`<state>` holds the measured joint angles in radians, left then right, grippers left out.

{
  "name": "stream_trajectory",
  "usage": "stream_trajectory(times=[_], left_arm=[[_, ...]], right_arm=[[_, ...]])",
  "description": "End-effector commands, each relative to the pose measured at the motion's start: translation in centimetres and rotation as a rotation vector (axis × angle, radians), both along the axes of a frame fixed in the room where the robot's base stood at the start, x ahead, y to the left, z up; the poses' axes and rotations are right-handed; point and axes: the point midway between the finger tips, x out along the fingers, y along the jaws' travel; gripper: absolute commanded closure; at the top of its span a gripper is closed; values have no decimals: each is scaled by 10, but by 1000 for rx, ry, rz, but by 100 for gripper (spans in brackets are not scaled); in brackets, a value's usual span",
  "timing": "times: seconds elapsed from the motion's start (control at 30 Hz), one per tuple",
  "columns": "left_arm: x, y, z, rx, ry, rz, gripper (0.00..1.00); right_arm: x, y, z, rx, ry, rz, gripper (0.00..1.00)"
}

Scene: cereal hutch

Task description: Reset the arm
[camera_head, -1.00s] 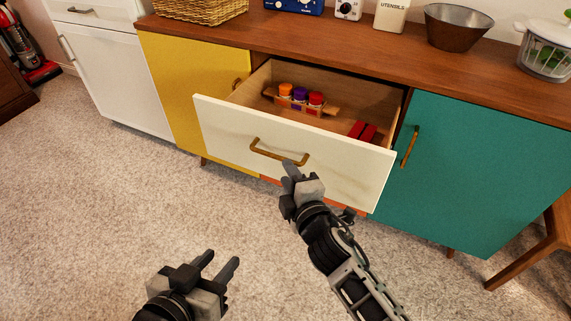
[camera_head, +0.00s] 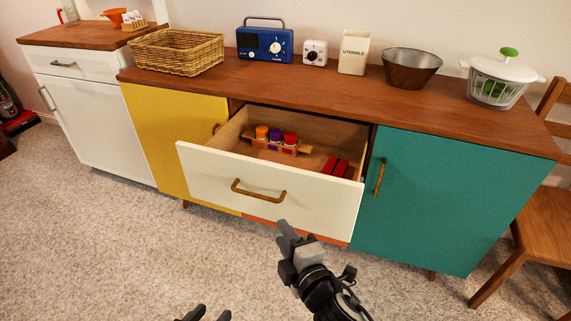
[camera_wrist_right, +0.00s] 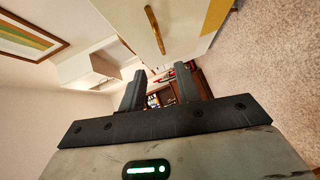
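My right gripper (camera_head: 284,230) is in front of the open white drawer (camera_head: 215,182), below its brass handle (camera_head: 258,191) in the picture and apart from it. In the right wrist view the fingers of my right gripper (camera_wrist_right: 160,88) are spread with nothing between them. The drawer handle (camera_wrist_right: 155,30) shows beyond them, at the top. My left gripper (camera_head: 207,315) is low at the bottom edge of the head view. Only its two separated fingertips show, with nothing visible between them.
The drawer holds a rack of orange, purple and red-capped jars (camera_head: 275,145) and red boxes (camera_head: 336,168). It juts out between the yellow door (camera_head: 170,140) and the teal door (camera_head: 440,200). A wooden chair (camera_head: 540,225) stands at right. Carpet (camera_head: 90,240) is clear at left.

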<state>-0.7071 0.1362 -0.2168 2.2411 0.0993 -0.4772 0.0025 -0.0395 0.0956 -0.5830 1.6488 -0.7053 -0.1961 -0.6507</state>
Motion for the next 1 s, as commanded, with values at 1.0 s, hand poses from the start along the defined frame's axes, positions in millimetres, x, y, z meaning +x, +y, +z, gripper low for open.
stream_trajectory(times=[1.0], left_arm=[[-1, 0, 2, 1, -3, -3, 64]], right_arm=[[-211, -201, -23, 791, 1167, -1162, 67]])
